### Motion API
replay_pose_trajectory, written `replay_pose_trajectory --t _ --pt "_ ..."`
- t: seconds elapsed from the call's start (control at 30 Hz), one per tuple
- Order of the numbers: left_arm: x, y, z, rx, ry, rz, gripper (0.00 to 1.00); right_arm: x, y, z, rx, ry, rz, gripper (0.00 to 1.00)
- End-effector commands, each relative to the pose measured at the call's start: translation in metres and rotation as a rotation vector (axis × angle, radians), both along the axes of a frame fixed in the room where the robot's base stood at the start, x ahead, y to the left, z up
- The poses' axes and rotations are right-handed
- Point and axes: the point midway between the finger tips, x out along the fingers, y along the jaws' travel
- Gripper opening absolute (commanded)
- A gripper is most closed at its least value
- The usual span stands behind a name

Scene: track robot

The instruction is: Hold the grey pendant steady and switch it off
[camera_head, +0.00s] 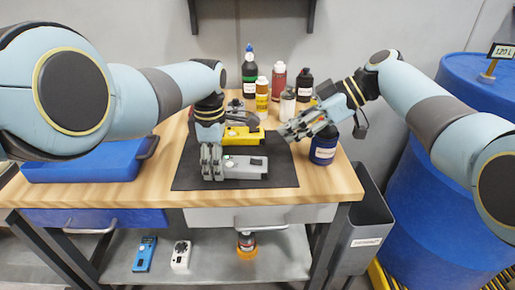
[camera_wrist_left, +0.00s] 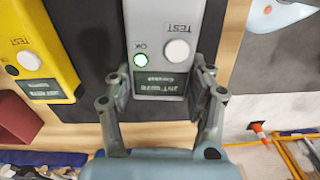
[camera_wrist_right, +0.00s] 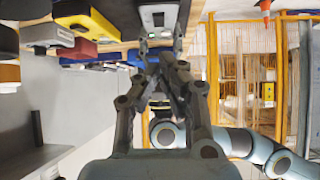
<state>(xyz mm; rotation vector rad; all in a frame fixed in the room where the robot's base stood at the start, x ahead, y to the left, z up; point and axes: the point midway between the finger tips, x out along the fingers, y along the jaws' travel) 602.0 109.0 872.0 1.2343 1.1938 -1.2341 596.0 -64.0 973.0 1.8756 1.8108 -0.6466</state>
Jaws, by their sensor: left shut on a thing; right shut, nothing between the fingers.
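The grey pendant (camera_head: 247,167) lies flat on the dark mat, and my left gripper (camera_head: 211,176) is shut on its left end. In the left wrist view, the fingers (camera_wrist_left: 161,88) clasp both sides of the pendant (camera_wrist_left: 163,30). My right gripper (camera_head: 283,134) is shut and empty, above and right of the pendant. In the right wrist view, its fingertips (camera_wrist_right: 163,52) point towards the pendant (camera_wrist_right: 158,14), seemingly apart from it. The pendant's underside is hidden.
A yellow pendant (camera_head: 240,136) lies behind the grey one on the mat (camera_head: 285,178). Several bottles stand at the back, and a dark blue jar (camera_head: 323,148) stands right. A blue case (camera_head: 85,163) is at left. Blue drums (camera_head: 420,195) stand right of the bench.

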Motion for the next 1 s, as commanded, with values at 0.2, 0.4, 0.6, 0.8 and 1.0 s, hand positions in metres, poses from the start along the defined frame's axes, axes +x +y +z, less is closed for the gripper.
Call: replay_pose_trajectory --t 0.2,0.4,0.6,0.8,1.0 --pt "0.000 0.000 0.000 0.000 -0.001 0.000 0.03 0.000 0.031 -0.022 0.001 0.003 0.001 0.00" --pt "0.000 0.000 0.000 0.000 -0.001 0.000 0.03 0.002 0.058 -0.045 -0.001 0.003 0.000 0.00" --pt "0.000 0.000 0.000 0.000 -0.001 0.000 0.03 0.003 0.070 -0.054 0.000 0.002 -0.001 0.00" --pt "0.000 0.000 0.000 0.000 -0.001 0.000 0.03 0.002 0.073 -0.057 -0.001 0.001 -0.001 0.00" --pt "0.000 0.000 0.000 0.000 -0.001 0.000 0.03 0.002 0.073 -0.057 -0.001 0.001 -0.001 0.00"
